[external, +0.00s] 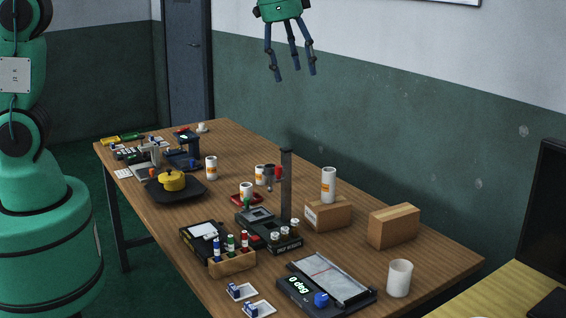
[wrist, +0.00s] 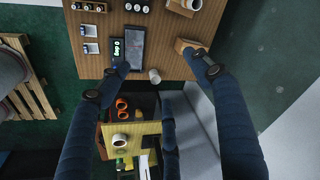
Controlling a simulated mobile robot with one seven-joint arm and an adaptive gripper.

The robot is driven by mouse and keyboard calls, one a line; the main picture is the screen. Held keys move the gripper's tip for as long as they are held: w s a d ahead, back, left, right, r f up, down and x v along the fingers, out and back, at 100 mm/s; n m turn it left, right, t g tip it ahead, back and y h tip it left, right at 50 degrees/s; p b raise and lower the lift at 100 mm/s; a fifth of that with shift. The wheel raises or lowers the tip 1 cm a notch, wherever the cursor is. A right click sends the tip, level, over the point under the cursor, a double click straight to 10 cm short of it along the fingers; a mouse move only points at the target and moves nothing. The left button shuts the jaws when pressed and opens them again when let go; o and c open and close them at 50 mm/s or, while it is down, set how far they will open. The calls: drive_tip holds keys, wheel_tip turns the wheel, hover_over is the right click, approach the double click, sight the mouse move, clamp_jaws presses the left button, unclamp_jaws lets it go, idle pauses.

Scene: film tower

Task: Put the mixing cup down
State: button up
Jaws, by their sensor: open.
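A plain white cup (external: 399,278), which looks like the mixing cup, stands upright near the front right edge of the wooden table (external: 440,262). In the wrist view the cup (wrist: 154,76) shows at the table edge, between my spread fingers. My gripper (external: 294,73) hangs high above the table near the wall, fingers pointing down, open and empty. Its three dark blue fingers also show in the wrist view (wrist: 158,65), well apart. Nothing touches the cup.
Left of the cup is a flat device with a "0 deg" display (external: 299,285). A dark upright post (external: 286,188) rises mid-table. A yellow table (external: 500,285) stands at right.

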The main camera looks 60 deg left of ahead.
drive_tip(key=s+a+r+n, duration=0.2)
drive_tip(key=s+a+r, duration=0.3)
drive_tip(key=s+a, duration=0.25)
drive_tip(key=s+a+n+t, duration=0.1)
drive_tip(key=s+a, duration=0.3)
drive_tip(key=s, duration=0.5)
drive_tip(key=s+a+n+t, duration=0.1)
drive_tip(key=s+a+n, duration=0.2)
drive_tip(key=s, duration=0.6)
drive_tip(key=s+a+n+t, duration=0.1)
drive_tip(key=s+a, duration=0.4)
drive_tip(key=s, duration=0.4)
drive_tip(key=shift+f+n+y, duration=0.4)
drive_tip(key=shift+f, duration=0.05)
drive_tip(key=shift+f, duration=0.1)
wheel_tip(320, 180, down, 4)
drive_tip(key=b, duration=0.3)
drive_tip(key=shift+r+b, duration=0.25)
drive_tip(key=shift+b, duration=0.15)
